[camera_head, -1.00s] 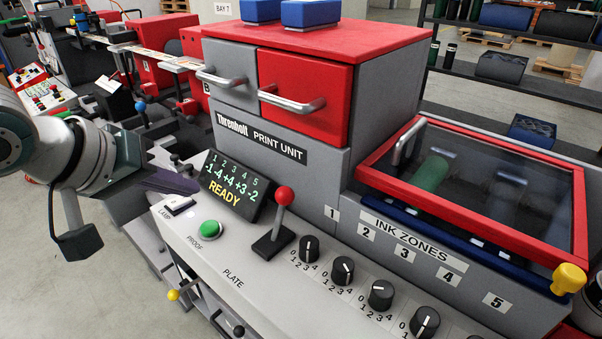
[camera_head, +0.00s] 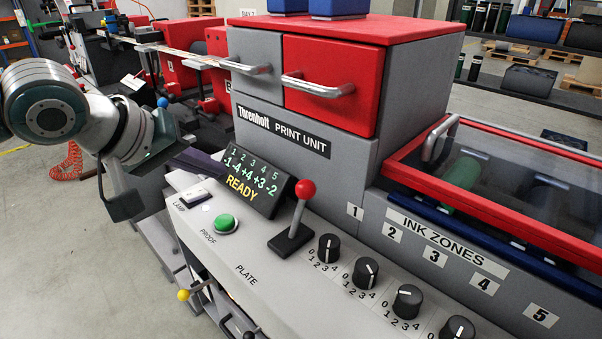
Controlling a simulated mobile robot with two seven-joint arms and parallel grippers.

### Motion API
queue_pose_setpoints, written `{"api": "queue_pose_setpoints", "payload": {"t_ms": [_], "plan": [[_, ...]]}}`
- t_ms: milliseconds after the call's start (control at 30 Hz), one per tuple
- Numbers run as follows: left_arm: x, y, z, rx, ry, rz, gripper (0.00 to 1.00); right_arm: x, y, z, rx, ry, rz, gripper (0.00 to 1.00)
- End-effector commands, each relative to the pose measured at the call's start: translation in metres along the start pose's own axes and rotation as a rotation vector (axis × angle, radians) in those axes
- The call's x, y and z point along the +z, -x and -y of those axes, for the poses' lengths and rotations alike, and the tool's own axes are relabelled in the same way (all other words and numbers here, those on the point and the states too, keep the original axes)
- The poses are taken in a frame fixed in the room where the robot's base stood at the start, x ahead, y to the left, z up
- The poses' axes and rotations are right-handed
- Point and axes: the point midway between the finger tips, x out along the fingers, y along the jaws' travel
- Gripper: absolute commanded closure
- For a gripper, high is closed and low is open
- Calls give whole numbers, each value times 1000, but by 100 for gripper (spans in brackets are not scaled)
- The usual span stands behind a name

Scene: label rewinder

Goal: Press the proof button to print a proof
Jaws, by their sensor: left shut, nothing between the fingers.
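The green proof button (camera_head: 225,222) sits in a white ring on the grey console, above the word PROOF. It stands proud of the panel. My left gripper (camera_head: 222,167) comes in from the left, with its dark fingers shut and empty. In the picture its tips are above the button, beside the left edge of the display, and apart from the button. The display (camera_head: 247,182) reads READY under a row of zone numbers and values. My right gripper is not in view.
A white lamp switch (camera_head: 193,198) lies left of the button. A red-knobbed lever (camera_head: 299,210) stands to its right, followed by several black ink dials (camera_head: 365,272). The print unit's cabinet (camera_head: 300,145) rises behind. A yellow-knobbed lever (camera_head: 184,295) sticks out below the console's front edge.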

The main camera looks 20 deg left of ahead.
Motion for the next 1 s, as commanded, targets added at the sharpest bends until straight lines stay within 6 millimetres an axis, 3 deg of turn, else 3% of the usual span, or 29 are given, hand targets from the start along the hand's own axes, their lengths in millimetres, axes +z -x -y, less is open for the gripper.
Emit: {"api": "queue_pose_setpoints", "payload": {"t_ms": [33,367,600,1000], "plan": [[6,-9,6,0,-1,0,100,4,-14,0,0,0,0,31],[27,-37,27,0,-2,0,100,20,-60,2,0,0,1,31],[36,-49,35,1,0,1,100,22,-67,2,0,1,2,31],[36,-49,36,0,0,1,100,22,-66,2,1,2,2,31]]}}
